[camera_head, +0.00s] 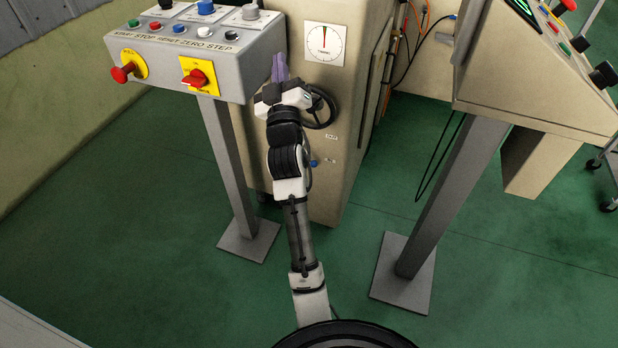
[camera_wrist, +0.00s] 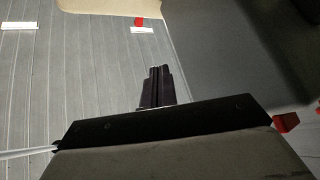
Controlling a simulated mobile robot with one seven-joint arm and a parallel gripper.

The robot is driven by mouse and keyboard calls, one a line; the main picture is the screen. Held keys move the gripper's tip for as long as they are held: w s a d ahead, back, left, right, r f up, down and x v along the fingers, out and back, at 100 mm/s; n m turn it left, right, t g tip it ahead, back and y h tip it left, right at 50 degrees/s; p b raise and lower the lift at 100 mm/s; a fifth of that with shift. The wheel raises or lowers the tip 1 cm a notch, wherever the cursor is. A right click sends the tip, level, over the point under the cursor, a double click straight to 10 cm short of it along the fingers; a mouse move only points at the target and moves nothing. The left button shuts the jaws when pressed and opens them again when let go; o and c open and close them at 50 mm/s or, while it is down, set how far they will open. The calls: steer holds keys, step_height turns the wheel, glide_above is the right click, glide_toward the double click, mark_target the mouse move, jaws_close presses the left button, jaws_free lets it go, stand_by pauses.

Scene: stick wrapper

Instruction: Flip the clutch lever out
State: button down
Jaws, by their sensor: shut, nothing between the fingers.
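No part in either view can be told for sure as the clutch lever. My gripper (camera_head: 280,66) is up beside the right end of the grey button box in the head view, in front of the beige machine body (camera_head: 345,110). Its purple fingers point up and are together, with nothing seen between them. In the wrist view the dark fingers of my gripper (camera_wrist: 157,72) are closed against each other. Ahead of them is a grey ribbed wall (camera_wrist: 90,70) with a small red part (camera_wrist: 139,21) above a white label (camera_wrist: 142,30); the fingers appear apart from it.
The grey button box (camera_head: 150,65) on a post stands left of my gripper, with a red knob (camera_head: 194,78) on its front. A black handwheel (camera_head: 318,122) is partly behind my wrist. A dial (camera_head: 324,44) is just right. A second console (camera_head: 535,85) stands further right.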

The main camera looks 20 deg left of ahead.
steer(key=w+f+n+g+h+b, duration=0.1)
steer(key=f+n, duration=0.4)
steer(key=f, duration=1.7)
steer(key=w+d+f+n+g+b, duration=0.1)
steer(key=w+f+n+g+b, duration=0.2)
steer(key=f, duration=2)
steer(key=n+g, duration=0.1)
steer(key=n, duration=0.2)
steer(key=shift+d+n+h, duration=0.3)
steer(key=shift+h, duration=0.1)
steer(key=shift+w, duration=0.1)
